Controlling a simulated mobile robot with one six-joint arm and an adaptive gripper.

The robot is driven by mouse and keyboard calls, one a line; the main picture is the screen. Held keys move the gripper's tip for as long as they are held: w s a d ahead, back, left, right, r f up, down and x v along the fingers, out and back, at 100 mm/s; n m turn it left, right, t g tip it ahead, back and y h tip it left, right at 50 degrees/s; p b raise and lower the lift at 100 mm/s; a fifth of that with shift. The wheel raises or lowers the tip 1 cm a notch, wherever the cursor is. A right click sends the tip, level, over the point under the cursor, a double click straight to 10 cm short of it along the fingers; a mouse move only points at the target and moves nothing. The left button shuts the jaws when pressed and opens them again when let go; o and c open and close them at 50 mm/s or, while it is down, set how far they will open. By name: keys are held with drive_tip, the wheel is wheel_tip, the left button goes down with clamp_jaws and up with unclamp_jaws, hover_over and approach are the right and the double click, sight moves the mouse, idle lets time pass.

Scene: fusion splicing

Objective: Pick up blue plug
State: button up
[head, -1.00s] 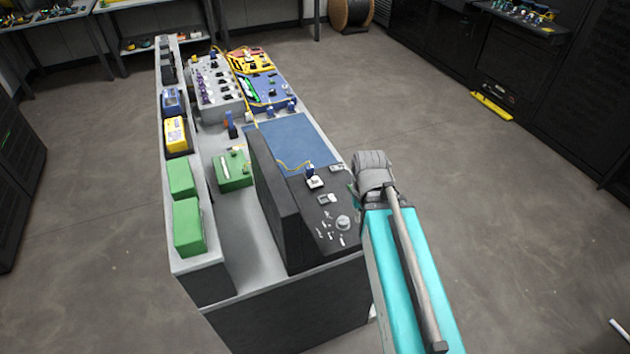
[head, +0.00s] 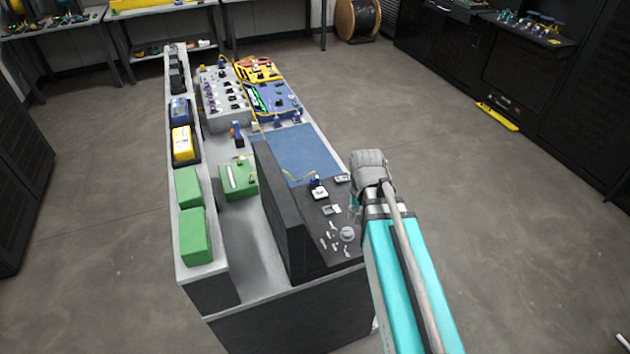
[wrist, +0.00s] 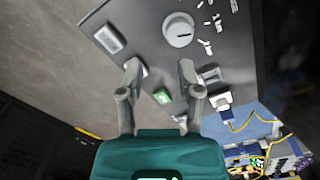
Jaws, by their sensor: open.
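The blue plug (head: 316,183) stands at a small white block on the dark worktop, with a yellow cable running from it. In the wrist view a dark blue piece with the yellow cable, apparently this plug (wrist: 224,104), lies right of the right finger. My gripper (wrist: 160,68) is open, its two fingers spread and nothing held. It hangs over the edge of the dark worktop, beside the plug and not around it. In the head view my wrist hides the fingers almost wholly.
A round grey knob-like part (head: 347,234) and several small white parts lie on the dark worktop (head: 312,262). A black upright panel (head: 283,215) stands left of the plug. A blue mat (head: 285,150) lies behind. Open floor is to the right.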

sight(315, 178)
drive_tip(key=w+a+r+m+p, duration=0.3)
drive_tip(key=w+a+m, duration=0.2)
drive_tip(key=w, duration=0.6)
drive_tip(key=w+a+r+m+p, duration=0.3)
drive_tip(key=w+a+m, duration=0.3)
drive_tip(key=w, duration=0.5)
drive_tip(key=shift+w+r+m, duration=0.25)
drive_tip(key=shift+r+m, duration=0.2)
drive_tip(key=shift+m, duration=0.25)
drive_tip(key=shift+f, duration=0.15)
wheel_tip(315, 178, down, 8)
drive_tip(key=b, duration=0.8)
drive_tip(key=shift+f, duration=0.2)
drive_tip(key=shift+s+f+b, duration=0.1)
drive_tip(key=shift+f+b, duration=2.5)
drive_tip(key=shift+b, duration=0.2)
clamp_jaws()
